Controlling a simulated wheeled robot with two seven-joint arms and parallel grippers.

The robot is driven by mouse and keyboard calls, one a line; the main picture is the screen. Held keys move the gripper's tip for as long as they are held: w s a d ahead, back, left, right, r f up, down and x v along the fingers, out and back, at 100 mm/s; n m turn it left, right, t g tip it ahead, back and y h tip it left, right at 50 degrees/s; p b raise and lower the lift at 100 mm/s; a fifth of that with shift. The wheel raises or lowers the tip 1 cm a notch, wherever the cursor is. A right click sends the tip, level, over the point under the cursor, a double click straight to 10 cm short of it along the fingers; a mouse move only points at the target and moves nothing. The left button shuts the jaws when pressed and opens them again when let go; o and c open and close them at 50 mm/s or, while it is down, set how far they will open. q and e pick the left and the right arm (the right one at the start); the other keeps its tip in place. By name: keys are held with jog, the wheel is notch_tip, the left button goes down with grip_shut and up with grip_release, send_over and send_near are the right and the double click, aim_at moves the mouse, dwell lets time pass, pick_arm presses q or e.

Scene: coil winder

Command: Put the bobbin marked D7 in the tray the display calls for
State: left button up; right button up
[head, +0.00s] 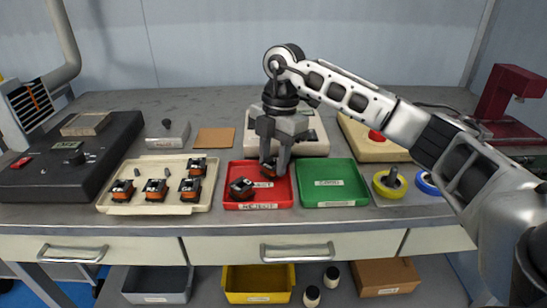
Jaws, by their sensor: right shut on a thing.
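My right gripper (272,166) reaches down over the back of the red tray (258,203), its jaws shut on a dark bobbin with orange (267,171). I cannot tell whether that bobbin touches the tray floor. Another bobbin (241,188) lies at the tray's left, apart from the gripper. The red tray's front label reads REJECT. The green tray (343,176), right of it, is empty, its label too small to read surely. Several bobbins (156,187) stand in the cream tray (150,207) on the left. No D7 mark is legible. No display text is readable. My left gripper is out of view.
A pale device (315,134) stands behind the red tray, partly hidden by my gripper. Yellow (390,184) and blue (427,182) rolls lie right of the green tray. A dark machine (60,165) fills the left. A brown pad (214,138) lies behind the cream tray.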

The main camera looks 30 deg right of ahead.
jog(key=shift+f, duration=0.1)
jog(key=o, duration=0.8)
jog(key=shift+c, duration=0.2)
pick_arm(q)
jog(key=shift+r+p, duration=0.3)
jog(key=shift+p, duration=0.7)
pick_arm(e)
notch_tip(320, 180, up, 12)
jog(key=d, duration=0.1)
jog(key=shift+w+d, duration=0.2)
jog(key=shift+d, duration=0.15)
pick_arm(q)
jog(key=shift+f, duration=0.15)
